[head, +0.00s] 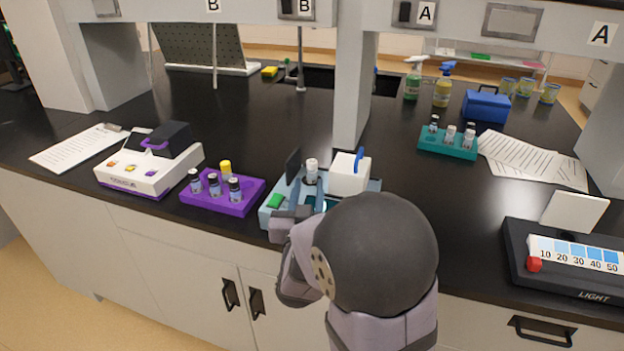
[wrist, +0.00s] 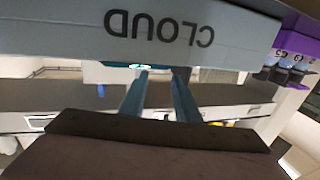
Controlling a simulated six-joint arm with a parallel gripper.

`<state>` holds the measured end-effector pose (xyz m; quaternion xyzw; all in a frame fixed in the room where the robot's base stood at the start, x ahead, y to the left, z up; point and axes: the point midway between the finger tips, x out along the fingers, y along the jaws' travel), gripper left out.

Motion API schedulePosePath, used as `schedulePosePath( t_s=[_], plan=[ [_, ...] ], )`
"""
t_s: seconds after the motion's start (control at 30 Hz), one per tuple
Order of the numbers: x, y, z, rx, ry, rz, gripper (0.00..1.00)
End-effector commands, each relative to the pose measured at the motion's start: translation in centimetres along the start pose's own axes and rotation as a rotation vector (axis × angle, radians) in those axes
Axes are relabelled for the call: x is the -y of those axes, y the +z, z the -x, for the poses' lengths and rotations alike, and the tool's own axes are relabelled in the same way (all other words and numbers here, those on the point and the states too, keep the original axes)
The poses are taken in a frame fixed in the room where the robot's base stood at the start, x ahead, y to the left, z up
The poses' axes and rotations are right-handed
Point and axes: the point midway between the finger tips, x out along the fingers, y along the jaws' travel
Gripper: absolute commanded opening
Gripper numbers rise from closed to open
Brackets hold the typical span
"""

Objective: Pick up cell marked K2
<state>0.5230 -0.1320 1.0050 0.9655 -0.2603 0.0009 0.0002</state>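My gripper (head: 307,192) is over the front of the light blue device, which is lettered CLOUD in the wrist view (wrist: 160,30). Its two blue fingers stand apart in the wrist view (wrist: 160,75), with no cell seen held between them. A white-capped cell (head: 311,170) stands upright in the device (head: 265,212), just beyond the fingertips. Several capped cells (head: 214,185) stand in the purple rack (head: 250,204) to the left. More cells (head: 450,134) stand in the teal rack (head: 430,145) at the back right. I cannot read which cell is marked K2.
A white instrument (head: 120,178) with a dark lid stands at the left. A black light box (head: 525,275) is at the right. Papers (head: 540,165), a blue box (head: 485,105) and spray bottles (head: 412,80) lie farther back. A grey post (head: 352,90) rises behind the CLOUD device.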

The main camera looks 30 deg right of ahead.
Motion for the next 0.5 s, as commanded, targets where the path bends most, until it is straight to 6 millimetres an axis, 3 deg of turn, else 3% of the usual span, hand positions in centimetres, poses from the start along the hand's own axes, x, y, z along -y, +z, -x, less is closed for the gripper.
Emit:
schedulePosePath(
  t_s=[0.5],
  plan=[
    [-0.1,-0.1,-2.9,0.003,0.0,0.0,0.29]
  ],
)
